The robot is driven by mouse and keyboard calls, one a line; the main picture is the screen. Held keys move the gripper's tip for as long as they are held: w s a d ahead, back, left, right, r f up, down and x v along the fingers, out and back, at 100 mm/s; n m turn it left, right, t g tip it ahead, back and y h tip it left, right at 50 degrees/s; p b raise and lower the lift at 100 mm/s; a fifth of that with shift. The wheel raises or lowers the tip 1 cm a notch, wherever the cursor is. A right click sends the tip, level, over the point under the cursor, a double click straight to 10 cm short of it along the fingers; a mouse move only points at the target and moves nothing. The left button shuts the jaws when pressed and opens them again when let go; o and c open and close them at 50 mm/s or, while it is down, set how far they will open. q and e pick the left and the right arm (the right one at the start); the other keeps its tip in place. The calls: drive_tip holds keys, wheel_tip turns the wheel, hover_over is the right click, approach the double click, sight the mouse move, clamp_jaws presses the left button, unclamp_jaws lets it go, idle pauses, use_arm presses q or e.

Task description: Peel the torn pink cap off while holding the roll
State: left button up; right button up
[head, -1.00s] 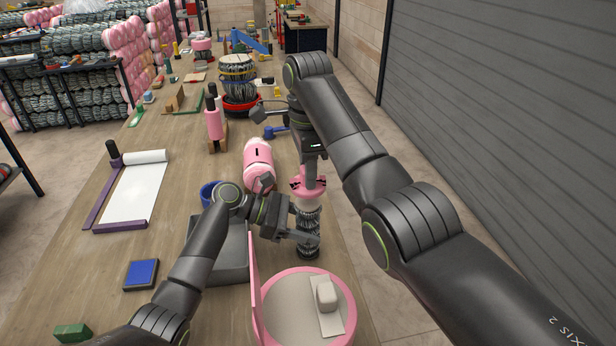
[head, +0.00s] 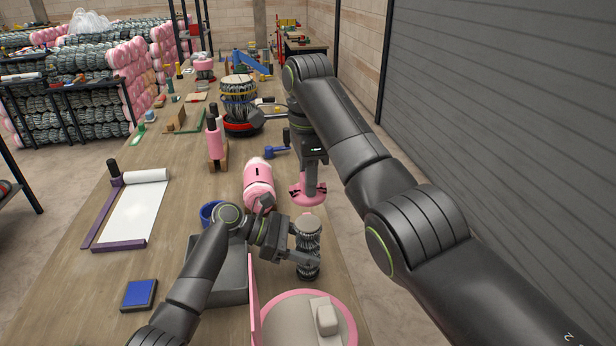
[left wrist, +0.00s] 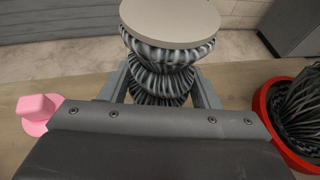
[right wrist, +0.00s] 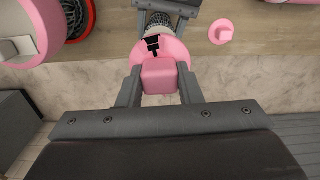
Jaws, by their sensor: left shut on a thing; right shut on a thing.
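The roll (head: 308,234), a dark bundle of coiled wire with a bare grey round top, stands upright near the table's right edge. My left gripper (head: 306,246) is shut around its middle. The left wrist view shows the roll (left wrist: 160,80) between the fingers, its flat top (left wrist: 170,22) uncovered. My right gripper (head: 309,180) is shut on the torn pink cap (head: 306,194) and holds it apart from the roll, beyond its top in the head view. In the right wrist view the cap's block-like knob (right wrist: 159,77) is between the fingers, and a black mark (right wrist: 153,44) shows on its disc.
A small pink piece (right wrist: 222,32) lies on the table. A red bowl (left wrist: 268,110) holds wire.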

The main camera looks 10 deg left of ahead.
use_arm(q)
drive_tip(key=o, duration=1.3)
